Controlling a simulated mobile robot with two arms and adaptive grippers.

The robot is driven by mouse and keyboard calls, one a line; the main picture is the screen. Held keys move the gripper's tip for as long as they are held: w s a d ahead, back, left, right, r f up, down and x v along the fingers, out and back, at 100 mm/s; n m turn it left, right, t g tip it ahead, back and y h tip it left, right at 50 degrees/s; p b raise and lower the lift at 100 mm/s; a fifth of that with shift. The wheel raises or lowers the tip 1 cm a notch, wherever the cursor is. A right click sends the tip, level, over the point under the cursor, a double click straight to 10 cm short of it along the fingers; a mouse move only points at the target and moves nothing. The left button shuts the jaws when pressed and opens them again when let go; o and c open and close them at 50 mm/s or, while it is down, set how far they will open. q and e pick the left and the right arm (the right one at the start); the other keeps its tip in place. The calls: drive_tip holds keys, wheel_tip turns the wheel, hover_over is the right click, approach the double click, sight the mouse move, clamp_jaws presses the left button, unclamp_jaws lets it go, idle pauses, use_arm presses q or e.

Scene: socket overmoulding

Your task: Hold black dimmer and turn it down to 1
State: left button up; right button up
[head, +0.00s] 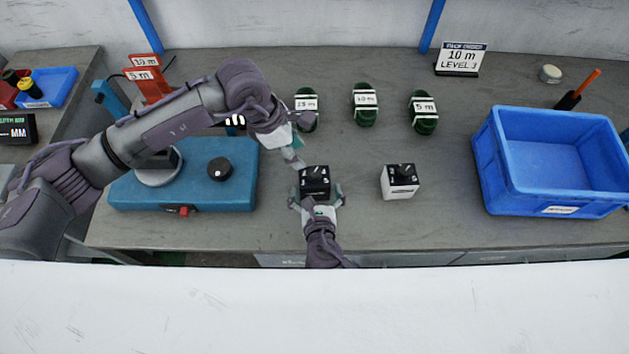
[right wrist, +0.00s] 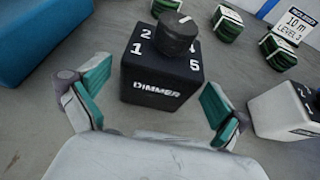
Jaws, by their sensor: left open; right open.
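The black dimmer (head: 315,190) stands upright on the grey table. The right wrist view shows its white "DIMMER" label, the numbers 1, 2, 4 and 5, and its round black knob (right wrist: 177,36). The knob's white mark points to the far side, between 2 and 4. My right gripper (head: 316,197) is open at the dimmer's near side; in its wrist view its green-padded fingers (right wrist: 155,102) are spread to either side of the front, apart from it. My left gripper (head: 297,160) is open just beyond the dimmer's far left corner; its fingertips are small and partly hidden.
A white box with a black top (head: 401,188) stands to the right. Several green cable coils (head: 365,113) lie behind. A blue device with a black knob (head: 190,195) is at left, under my left arm. A blue crate (head: 555,190) is at right.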

sight(314, 182)
drive_tip(key=shift+x, duration=1.8)
